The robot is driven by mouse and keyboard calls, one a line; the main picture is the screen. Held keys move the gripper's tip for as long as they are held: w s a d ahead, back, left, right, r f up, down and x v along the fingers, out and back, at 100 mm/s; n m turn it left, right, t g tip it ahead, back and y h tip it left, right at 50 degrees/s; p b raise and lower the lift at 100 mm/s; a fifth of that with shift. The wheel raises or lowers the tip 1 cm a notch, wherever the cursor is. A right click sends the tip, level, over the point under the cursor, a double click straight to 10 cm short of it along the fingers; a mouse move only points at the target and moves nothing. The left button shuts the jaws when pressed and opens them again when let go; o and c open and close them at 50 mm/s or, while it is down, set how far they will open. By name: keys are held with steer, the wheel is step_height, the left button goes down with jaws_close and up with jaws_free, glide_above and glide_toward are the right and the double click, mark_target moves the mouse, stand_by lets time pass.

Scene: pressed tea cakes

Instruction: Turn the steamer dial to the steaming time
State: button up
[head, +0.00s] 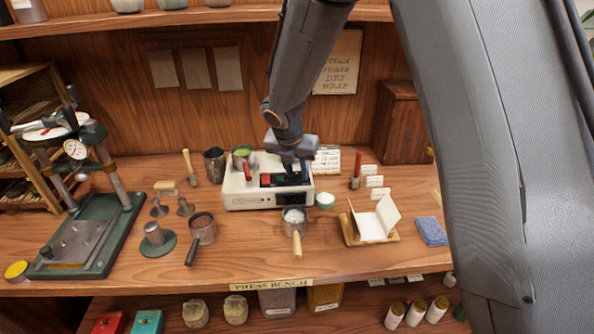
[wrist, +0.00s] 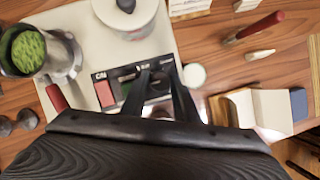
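The steamer appears to be the white box (head: 240,198) in the middle of the bench. Its dark front panel (wrist: 124,79) carries a red button (wrist: 104,94) and lettering that reads "CAL" in the wrist view. My gripper (head: 290,168) is over the panel's right part and points down at it. In the wrist view its two dark fingers (wrist: 156,72) stand apart, with a strip of panel showing between them. No dial can be made out clearly; the fingers cover that part of the panel. I cannot tell whether the fingertips touch anything.
A metal cup of green leaf (wrist: 29,50) and a pale pot with a black knob (wrist: 126,12) stand on the box. A wooden-handled pan (head: 294,220) and small white cup (head: 325,200) are close by. A press (head: 85,235) stands left, a card holder (head: 372,222) right.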

steer(key=c, duration=0.4)
steer(key=m+h, duration=0.1)
steer(key=m, duration=0.2)
steer(key=m+g, duration=0.1)
steer(key=m, duration=0.1)
steer(key=shift+w+a+m+h, duration=0.1)
steer(key=shift+a+m+h, duration=0.1)
steer(key=shift+m+h, duration=0.2)
steer(key=m+g, duration=0.1)
steer(key=m, duration=0.2)
steer(key=m+g+h, duration=0.1)
steer(key=m, duration=0.2)
steer(key=shift+w+g+b, duration=0.2)
steer(key=shift+g+b, duration=0.1)
steer(key=shift+b, duration=0.1)
steer(key=m+g, duration=0.1)
steer(key=m, duration=0.2)
steer(key=m+g+b, duration=0.1)
steer(key=m, duration=0.2)
steer(key=shift+w+f+m+y, duration=0.1)
steer(key=shift+w+m+y, duration=0.1)
steer(key=shift+m+y, duration=0.1)
steer(key=m+g, duration=0.1)
steer(key=m, duration=0.1)
steer(key=m+g+y+b, duration=0.1)
steer(key=m, duration=0.2)
steer(key=shift+w+d, duration=0.1)
steer(key=shift+m, duration=0.3)
